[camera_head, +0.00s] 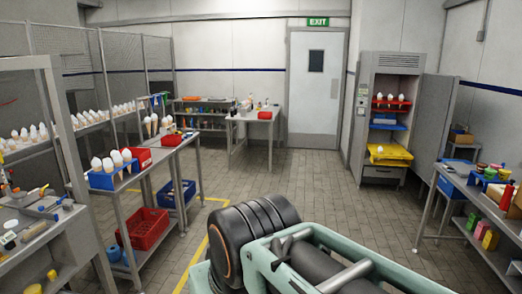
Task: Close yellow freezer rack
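The yellow rack (396,155) is in the tall grey freezer (386,61) at the back right. It sits below the blue rack (388,126) and the red rack (401,104), and sticks out in front of the cabinet, further than those two. A small white item lies on its left part. The freezer door (436,118) stands swung open to the right. My arm fills the bottom middle of the head view, well apart from the freezer. I cannot see my gripper's fingers.
A right-hand bench (451,188) holds coloured items near the freezer door. Left are shelves with white cones, a metal table (150,161) and a red crate (144,229). A back table (246,118) stands left of the door. The tiled floor (325,182) between is clear.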

